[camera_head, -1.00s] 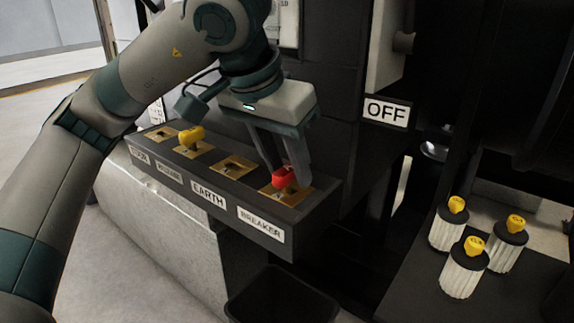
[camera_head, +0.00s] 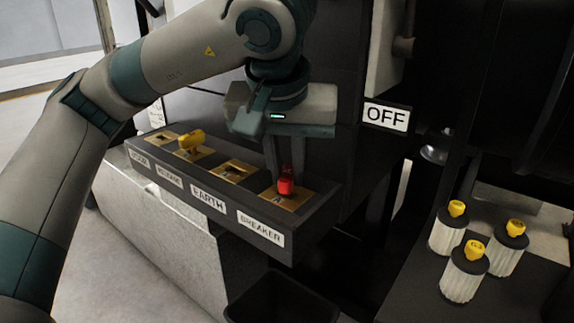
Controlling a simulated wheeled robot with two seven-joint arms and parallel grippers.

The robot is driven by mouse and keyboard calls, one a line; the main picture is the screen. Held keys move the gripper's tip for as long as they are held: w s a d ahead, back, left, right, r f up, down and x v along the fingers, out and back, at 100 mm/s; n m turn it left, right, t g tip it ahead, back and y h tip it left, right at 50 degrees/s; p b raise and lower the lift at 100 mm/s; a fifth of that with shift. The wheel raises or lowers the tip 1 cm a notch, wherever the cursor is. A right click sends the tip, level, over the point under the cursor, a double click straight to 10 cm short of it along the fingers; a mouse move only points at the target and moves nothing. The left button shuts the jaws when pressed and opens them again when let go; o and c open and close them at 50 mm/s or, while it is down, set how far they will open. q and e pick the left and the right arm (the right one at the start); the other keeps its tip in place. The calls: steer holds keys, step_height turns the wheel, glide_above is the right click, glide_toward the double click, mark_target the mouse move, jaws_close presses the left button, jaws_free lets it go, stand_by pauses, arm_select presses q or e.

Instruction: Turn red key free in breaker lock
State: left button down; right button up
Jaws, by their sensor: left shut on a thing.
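The red key (camera_head: 286,187) stands in the brass breaker lock (camera_head: 294,202) at the right end of the dark key box, above the label BREAKER (camera_head: 261,229). My left gripper (camera_head: 285,180) comes down from above and is shut on the red key. Its fingers hide part of the key's head. I cannot tell the key's exact angle in the lock. My right gripper is not in view.
A yellow key (camera_head: 191,139) sits in a lock further left on the box. An OFF sign (camera_head: 387,116) is at the right. Several white cylinders with yellow keys (camera_head: 464,275) stand on a dark shelf at lower right. A black bin (camera_head: 280,300) is below the box.

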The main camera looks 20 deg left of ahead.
arm_select(q)
steer(key=n+y, duration=0.1)
steer(key=n, duration=0.2)
steer(key=n+g+y+p, duration=0.1)
steer(key=n, duration=0.2)
steer(key=shift+r+n+p, duration=0.15)
steer(key=shift+n+p, duration=0.15)
steer(key=n, duration=0.2)
steer(key=n+g+y+p, duration=0.1)
steer(key=n, duration=0.1)
steer(key=shift+g, duration=0.3)
steer(key=shift+n+g+y, duration=0.3)
steer(key=shift+n, duration=0.7)
steer(key=c, duration=1.6)
jaws_free()
